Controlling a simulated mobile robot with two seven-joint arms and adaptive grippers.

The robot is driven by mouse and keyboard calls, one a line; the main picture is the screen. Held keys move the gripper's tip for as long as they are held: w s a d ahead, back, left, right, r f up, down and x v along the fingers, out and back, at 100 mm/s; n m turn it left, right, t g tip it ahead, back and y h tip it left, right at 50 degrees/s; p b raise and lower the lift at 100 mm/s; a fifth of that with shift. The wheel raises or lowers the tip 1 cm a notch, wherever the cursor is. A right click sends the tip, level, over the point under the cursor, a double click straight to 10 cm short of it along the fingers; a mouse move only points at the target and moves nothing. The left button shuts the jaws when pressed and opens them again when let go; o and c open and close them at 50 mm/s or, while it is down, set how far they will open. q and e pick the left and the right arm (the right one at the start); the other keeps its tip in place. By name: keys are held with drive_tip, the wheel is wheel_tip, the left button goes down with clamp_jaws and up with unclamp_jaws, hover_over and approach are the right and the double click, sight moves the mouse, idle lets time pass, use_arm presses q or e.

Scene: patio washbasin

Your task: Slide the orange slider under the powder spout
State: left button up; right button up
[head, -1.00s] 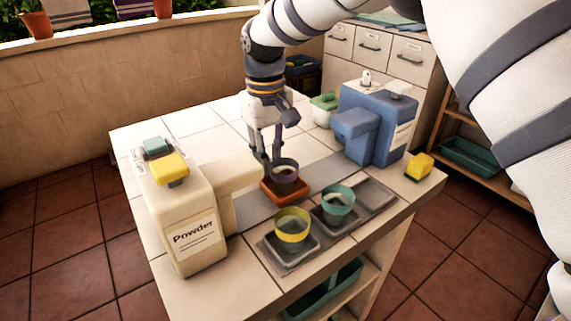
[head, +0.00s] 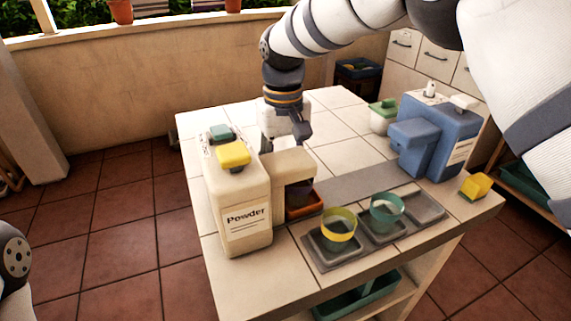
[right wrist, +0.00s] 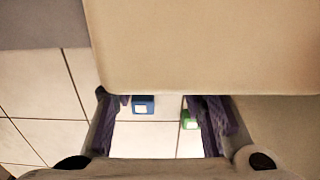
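The orange slider (head: 318,204) sits on the grey track beneath the cream powder spout (head: 293,166), its front part showing. A dark purplish cup (head: 297,194) stands on it, mostly hidden by the spout. The cream powder dispenser (head: 238,200) stands left of them. My right gripper (right wrist: 152,96) is behind the spout in the head view, its fingertips hidden there. In the right wrist view its fingers are apart beside the spout's edge, with tile showing between them; contact with slider or cup is hidden. My left gripper is out of view.
A grey tray (head: 322,262) holds a yellow cup (head: 339,228) and a teal cup (head: 386,212) in front of the track. A blue dispenser (head: 445,140), a green-lidded jar (head: 384,117) and a yellow sponge (head: 475,186) are at right. The back tiles are clear.

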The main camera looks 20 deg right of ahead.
drive_tip(key=shift+d, duration=0.1)
wheel_tip(320, 180, up, 12)
idle(0.5)
